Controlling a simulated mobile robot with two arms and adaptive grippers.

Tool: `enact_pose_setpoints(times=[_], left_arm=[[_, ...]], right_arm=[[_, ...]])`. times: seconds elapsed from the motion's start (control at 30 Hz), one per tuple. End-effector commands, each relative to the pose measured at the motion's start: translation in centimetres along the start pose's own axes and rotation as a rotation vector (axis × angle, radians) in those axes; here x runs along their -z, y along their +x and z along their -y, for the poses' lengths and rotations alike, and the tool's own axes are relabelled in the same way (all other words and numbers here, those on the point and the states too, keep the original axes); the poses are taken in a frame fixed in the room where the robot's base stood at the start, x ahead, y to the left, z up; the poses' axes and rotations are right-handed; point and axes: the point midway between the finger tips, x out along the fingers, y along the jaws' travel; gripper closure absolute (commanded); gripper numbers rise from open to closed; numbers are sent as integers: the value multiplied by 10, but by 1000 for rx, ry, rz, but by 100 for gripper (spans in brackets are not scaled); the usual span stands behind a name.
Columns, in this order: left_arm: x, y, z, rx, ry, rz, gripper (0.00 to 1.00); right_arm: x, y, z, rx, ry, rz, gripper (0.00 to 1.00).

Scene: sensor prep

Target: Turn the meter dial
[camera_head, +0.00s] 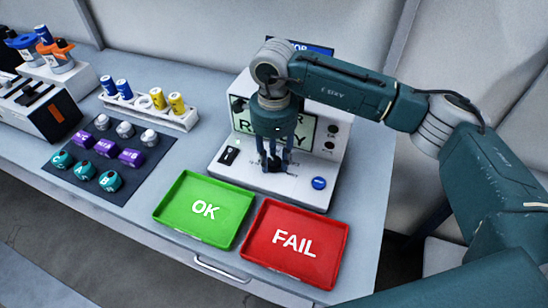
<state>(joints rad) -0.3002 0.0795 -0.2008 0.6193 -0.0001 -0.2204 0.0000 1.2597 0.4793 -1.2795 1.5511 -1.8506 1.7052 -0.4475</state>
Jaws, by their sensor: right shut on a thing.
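The meter (313,176) is a white box with a sloped front at the back middle of the table. Its screen (303,131) shows dark letters, partly covered by my right arm. My right gripper (272,165) points down at the lower middle of the meter's front, its dark fingers closed on the dial there. The dial itself is hidden between the fingers, so its setting cannot be read. A blue button (319,183) is right of the fingers and a black switch (229,156) is left of them. My left gripper is out of view.
A green OK tray (181,208) and a red FAIL tray (322,267), both empty, lie in front of the meter. A dark mat (118,196) with several coloured pieces and a white rack (182,121) with batteries stand to the left.

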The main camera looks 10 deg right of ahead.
Motion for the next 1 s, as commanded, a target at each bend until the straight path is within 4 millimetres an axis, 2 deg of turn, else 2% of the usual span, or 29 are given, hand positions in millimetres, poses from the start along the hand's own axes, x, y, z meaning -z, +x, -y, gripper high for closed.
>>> enact_pose_setpoints(times=[0.03,0.07,0.13,0.43,0.57,1.0], left_arm=[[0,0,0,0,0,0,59],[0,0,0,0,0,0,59],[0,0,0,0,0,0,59],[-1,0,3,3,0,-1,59],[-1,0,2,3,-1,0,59],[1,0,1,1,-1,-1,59]], right_arm=[[0,-3,2,6,3,2,94],[0,-3,2,6,3,2,64],[0,-3,2,6,3,2,50],[0,-2,1,3,2,1,49],[0,-12,1,4,2,3,49],[0,-99,2,7,2,2,49]])
